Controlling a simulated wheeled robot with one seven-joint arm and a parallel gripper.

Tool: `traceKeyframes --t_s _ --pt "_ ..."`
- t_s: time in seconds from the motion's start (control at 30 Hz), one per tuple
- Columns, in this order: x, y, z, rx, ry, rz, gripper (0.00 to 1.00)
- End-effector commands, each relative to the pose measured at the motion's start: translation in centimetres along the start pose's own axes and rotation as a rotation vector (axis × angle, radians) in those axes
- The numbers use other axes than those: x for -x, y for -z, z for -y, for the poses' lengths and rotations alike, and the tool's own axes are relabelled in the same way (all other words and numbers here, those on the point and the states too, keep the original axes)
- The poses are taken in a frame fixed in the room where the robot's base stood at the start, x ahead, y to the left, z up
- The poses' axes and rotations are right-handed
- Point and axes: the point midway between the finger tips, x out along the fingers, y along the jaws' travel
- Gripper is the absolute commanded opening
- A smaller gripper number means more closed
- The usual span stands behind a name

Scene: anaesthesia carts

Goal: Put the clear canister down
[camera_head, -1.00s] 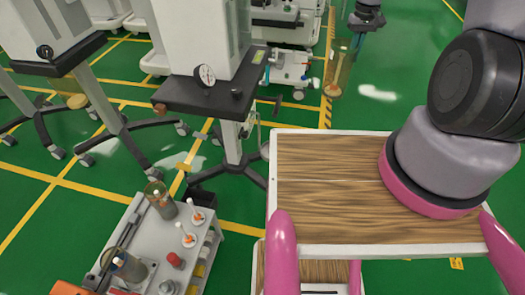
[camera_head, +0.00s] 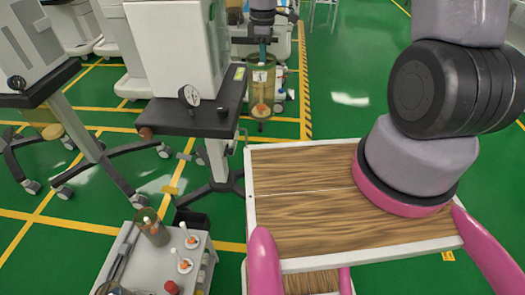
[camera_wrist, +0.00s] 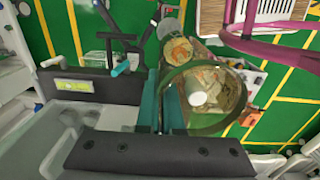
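The clear canister (camera_head: 261,92) hangs upright below my gripper (camera_head: 262,48) in the head view, above the green floor and right of the grey stand's black top. It has a white and orange piece inside. In the wrist view, the canister (camera_wrist: 225,100) is seen from above through its round rim, beside the teal fingers of my gripper (camera_wrist: 160,105). The fingers look closed on its near side; the exact contact is hard to see.
A stand with a black top (camera_head: 195,115) carries a gauge (camera_head: 189,97). A low grey cart (camera_head: 195,240) at bottom left holds another canister (camera_head: 151,228) and orange-tipped items. Another stand (camera_head: 40,90) is at far left. Open floor (camera_head: 350,85) lies to the right.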

Motion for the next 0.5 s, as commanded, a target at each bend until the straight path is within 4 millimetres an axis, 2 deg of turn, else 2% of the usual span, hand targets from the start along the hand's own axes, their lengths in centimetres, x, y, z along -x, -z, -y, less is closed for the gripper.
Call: traceKeyframes --t_s 0.1,0.5 --pt "-3.2 0.0 0.2 0.001 0.007 0.003 0.00" --pt "-13.9 -0.1 0.2 -0.002 0.007 0.004 0.00"
